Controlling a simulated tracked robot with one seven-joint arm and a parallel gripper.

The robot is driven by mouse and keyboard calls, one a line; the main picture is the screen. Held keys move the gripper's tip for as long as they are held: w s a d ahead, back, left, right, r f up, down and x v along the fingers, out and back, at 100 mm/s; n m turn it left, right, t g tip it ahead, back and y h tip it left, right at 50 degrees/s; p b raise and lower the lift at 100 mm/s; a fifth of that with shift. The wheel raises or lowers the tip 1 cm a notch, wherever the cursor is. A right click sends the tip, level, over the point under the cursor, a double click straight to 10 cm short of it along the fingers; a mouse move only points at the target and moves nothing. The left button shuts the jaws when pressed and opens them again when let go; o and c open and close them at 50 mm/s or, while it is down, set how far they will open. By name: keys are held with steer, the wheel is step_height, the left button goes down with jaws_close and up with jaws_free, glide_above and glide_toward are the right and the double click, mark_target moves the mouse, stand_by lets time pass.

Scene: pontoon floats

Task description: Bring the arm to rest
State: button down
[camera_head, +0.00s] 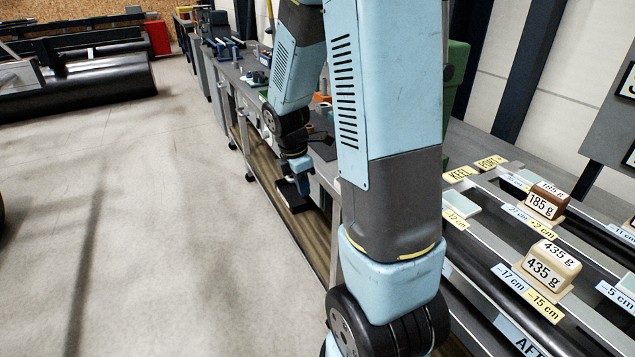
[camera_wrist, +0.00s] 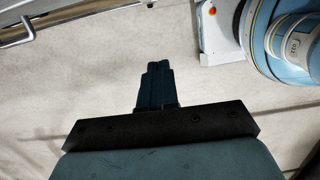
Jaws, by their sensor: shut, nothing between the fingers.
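My arm fills the middle of the head view, with its light blue links bent down beside the workbench. My gripper (camera_head: 302,185) hangs low at the bench's front edge, over the floor side. In the wrist view my gripper (camera_wrist: 156,70) points away with its dark fingers together and nothing between them. Pale floor lies behind the fingers there. Part of my own body shows at the wrist view's upper right.
The workbench (camera_head: 238,90) runs along the right with tools on it. A brown 185 g weight (camera_head: 541,204) and a cream 435 g weight (camera_head: 545,266) sit on the labelled rack at right. Open concrete floor (camera_head: 150,220) lies left. Black floats (camera_head: 80,92) lie at the far left.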

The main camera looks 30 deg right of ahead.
steer(key=shift+a, duration=0.8)
steer(key=s+a+r+m+t+y, duration=0.1)
steer(key=s+a+r+m+t, duration=0.2)
steer(key=s+r+m, duration=0.5)
steer(key=s+a+r+m+t+y, duration=0.1)
steer(key=s+a+r+m+t, duration=0.1)
steer(key=s+r+m, duration=0.7)
step_height(320, 180, up, 6)
steer(key=shift+s+a+f+m+t, duration=0.1)
steer(key=shift+s+a+m+t, duration=0.2)
steer(key=shift+s+a+t, duration=0.25)
